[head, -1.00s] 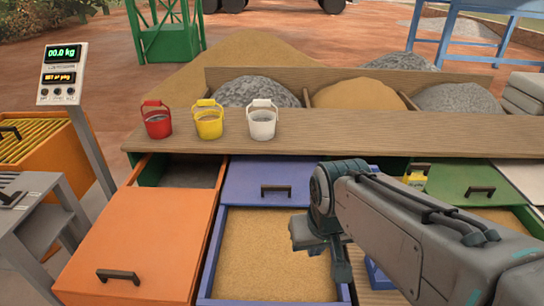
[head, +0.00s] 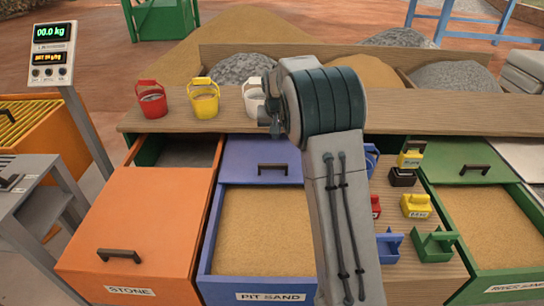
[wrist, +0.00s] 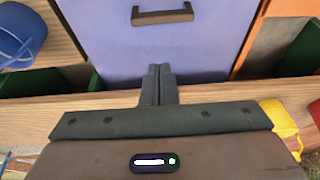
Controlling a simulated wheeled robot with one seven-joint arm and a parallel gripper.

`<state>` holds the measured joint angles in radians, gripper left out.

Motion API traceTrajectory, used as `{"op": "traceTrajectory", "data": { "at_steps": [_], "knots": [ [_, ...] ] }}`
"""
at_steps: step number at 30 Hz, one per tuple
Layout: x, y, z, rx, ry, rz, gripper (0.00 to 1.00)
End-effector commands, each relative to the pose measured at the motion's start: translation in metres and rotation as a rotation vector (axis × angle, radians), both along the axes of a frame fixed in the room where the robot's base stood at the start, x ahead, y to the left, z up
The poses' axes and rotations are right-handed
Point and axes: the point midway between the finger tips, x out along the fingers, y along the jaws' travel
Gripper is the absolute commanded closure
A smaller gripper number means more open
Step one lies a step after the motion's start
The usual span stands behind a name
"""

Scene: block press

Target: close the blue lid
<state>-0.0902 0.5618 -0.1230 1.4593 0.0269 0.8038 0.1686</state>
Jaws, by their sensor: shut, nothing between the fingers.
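The blue lid (head: 262,153) lies slid to the back of the pit sand bin (head: 270,297), covering only its rear part. Sand (head: 260,230) shows in front of it. The lid's dark handle (head: 272,167) is in clear view. In the wrist view the blue lid (wrist: 205,45) and its handle (wrist: 162,14) lie beyond my fingertips. My gripper (wrist: 158,68) is shut and empty, with its fingertips over the lid's rear edge area, short of the handle. Whether they touch the lid cannot be told. In the head view my arm hides the fingers.
The red (head: 152,104), yellow (head: 205,102) and white (head: 254,98) buckets stand on the wooden shelf (head: 400,115), the white one close beside my wrist. The orange lid (head: 140,225) is at left. A green lid (head: 460,160) and several small coloured weights (head: 416,205) are at right.

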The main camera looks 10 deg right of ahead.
Motion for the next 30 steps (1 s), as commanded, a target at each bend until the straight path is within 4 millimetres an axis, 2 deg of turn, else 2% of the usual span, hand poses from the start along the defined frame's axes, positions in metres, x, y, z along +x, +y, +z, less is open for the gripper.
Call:
{"op": "traceTrajectory", "data": {
  "at_steps": [3,7,14,27,30],
  "knots": [
    [0.025,0.002,-0.021,-0.009,-0.003,-0.005,1.0],
    [0.039,0.002,-0.033,-0.014,-0.009,-0.009,1.0],
    [0.048,0.001,-0.052,-0.015,-0.008,-0.012,1.0],
    [0.074,-0.004,-0.129,-0.015,-0.008,-0.011,1.0],
    [0.065,-0.002,-0.128,-0.014,-0.01,-0.011,1.0]
  ]
}}
